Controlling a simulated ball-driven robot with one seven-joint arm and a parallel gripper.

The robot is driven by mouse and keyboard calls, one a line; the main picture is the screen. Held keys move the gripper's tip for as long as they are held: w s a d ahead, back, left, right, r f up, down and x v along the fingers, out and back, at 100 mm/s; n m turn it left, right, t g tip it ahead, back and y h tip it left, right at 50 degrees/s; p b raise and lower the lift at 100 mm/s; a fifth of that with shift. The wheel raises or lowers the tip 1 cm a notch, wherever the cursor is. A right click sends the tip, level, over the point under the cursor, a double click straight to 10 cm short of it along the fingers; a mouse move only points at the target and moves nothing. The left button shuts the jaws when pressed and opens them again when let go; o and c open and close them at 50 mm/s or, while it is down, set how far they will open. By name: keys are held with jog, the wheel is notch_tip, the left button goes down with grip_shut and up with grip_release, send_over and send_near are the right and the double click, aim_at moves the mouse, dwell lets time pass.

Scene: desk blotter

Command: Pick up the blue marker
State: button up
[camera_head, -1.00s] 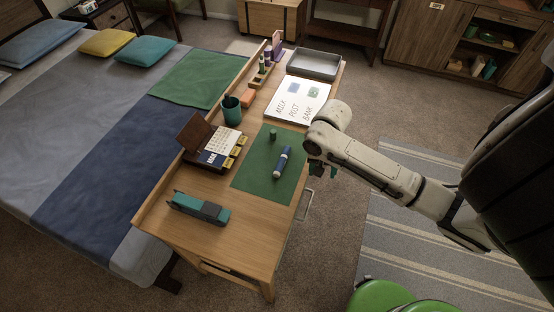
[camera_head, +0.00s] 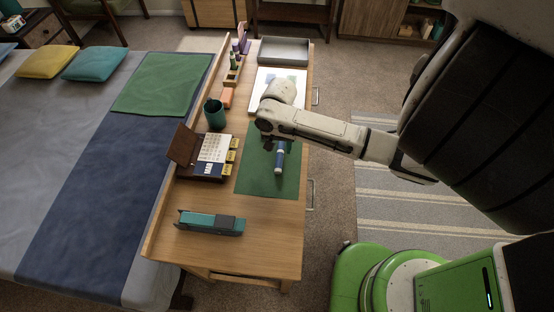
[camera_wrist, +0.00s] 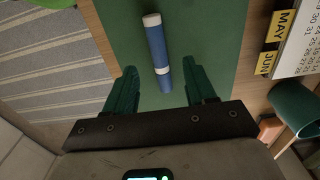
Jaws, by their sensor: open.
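The blue marker (camera_head: 279,160) with white bands lies on the green blotter (camera_head: 262,182) on the wooden desk. In the wrist view the blue marker (camera_wrist: 157,45) lies lengthwise, its near end between the finger lines and the rest beyond the tips. My gripper (camera_wrist: 158,80) is open, with one green finger on each side of the marker and nothing held. In the head view my wrist hides the blotter's far end and most of my gripper (camera_head: 272,144).
A calendar (camera_head: 214,150) stands left of the blotter, with a teal cup (camera_head: 214,113) behind it. A teal stapler-like object (camera_head: 211,222) lies at the desk's near end. A whiteboard (camera_head: 263,80) and grey tray (camera_head: 284,50) are farther back.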

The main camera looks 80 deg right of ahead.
aim_at(280, 157)
jog(key=shift+s+d+f, duration=0.1)
jog(key=shift+d+f, duration=0.1)
jog(key=shift+f, duration=1.55)
jog(key=shift+d+f, duration=0.15)
jog(key=shift+f, duration=1.55)
grip_shut()
